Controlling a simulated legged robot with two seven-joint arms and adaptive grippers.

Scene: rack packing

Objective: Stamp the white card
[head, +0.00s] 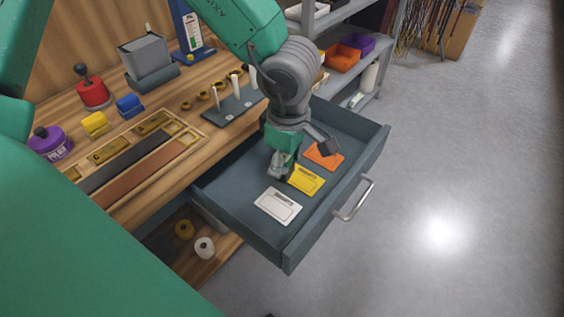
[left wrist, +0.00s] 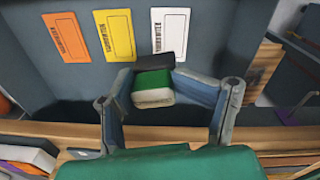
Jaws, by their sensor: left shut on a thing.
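The white card (head: 278,205) lies flat in the open grey drawer, nearest in a row with a yellow card (head: 306,181) and an orange card (head: 324,156). In the left wrist view the white card (left wrist: 170,32) is upper middle, with dark print along one side. My left gripper (head: 284,170) points down over the drawer, beside the yellow card. It is shut on a small block-shaped stamp (left wrist: 153,88), green with a pale end and a dark part at its far side. The stamp is mostly hidden in the head view. My right gripper is not in view.
The drawer (head: 240,207) has raised walls and a front handle (head: 355,200). The wooden bench behind holds a slotted tray (head: 130,160), a red pot (head: 94,94), a purple tin (head: 50,143) and a rack with pale pegs (head: 235,104). Shelves stand at the back; the floor at right is clear.

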